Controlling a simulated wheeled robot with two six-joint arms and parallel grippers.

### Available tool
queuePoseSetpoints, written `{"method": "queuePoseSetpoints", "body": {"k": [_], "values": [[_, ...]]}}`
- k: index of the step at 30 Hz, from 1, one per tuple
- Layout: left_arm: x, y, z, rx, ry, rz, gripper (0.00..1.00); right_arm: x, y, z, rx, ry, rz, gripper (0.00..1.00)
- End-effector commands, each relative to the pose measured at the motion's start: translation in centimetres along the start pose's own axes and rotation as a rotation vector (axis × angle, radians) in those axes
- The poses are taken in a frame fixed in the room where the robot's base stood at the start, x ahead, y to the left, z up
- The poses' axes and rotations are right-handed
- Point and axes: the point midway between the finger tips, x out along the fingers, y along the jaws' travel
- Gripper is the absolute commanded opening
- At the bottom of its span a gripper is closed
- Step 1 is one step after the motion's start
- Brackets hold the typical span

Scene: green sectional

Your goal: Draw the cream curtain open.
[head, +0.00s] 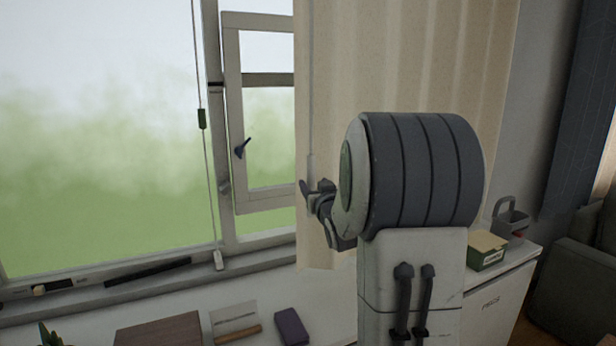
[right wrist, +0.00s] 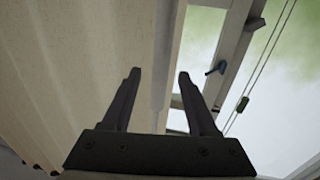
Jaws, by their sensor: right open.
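The cream curtain (head: 415,65) hangs in soft folds over the right part of the window. Its free left edge lies over the open window sash. A thin pale wand (head: 311,110) hangs along that edge and ends in a thicker handle. My right gripper (head: 318,188) is at the lower end of the wand, its arm in front of the curtain. In the right wrist view the gripper (right wrist: 158,74) is open, with the pale wand (right wrist: 166,75) showing between its fingers and the curtain (right wrist: 75,65) filling the left. I cannot tell whether the fingers touch the wand. My left gripper is not in view.
An inward-open window sash (head: 232,110) with a dark handle stands left of the curtain. A cord with a green toggle (head: 202,119) hangs beside it. Below, a white counter holds a brown box (head: 158,333), a purple item (head: 291,327) and a small green-and-tan box (head: 487,252).

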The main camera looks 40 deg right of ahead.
Motion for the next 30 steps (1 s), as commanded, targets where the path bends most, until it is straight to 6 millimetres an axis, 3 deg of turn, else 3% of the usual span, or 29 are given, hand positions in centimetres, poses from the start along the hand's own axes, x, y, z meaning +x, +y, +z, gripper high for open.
{"method": "queuePoseSetpoints", "body": {"k": [7,18,19,23,24,30], "values": [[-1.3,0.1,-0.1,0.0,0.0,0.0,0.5,3.4,-0.1,-0.1,0.0,-0.002,-0.001,0.59],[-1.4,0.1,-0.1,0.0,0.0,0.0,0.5,4.1,-0.1,0.1,0.0,-0.001,0.0,0.59],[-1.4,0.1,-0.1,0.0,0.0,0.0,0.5,4.1,-0.1,0.1,0.0,-0.001,0.0,0.56],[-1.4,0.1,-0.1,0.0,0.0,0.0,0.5,4.0,-0.1,0.0,0.0,-0.001,0.0,0.06],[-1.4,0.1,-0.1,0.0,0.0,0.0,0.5,4.0,-0.1,0.0,0.0,-0.001,0.0,0.0],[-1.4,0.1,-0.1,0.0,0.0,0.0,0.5,4.0,-0.1,0.0,0.0,-0.001,0.0,0.0]]}}
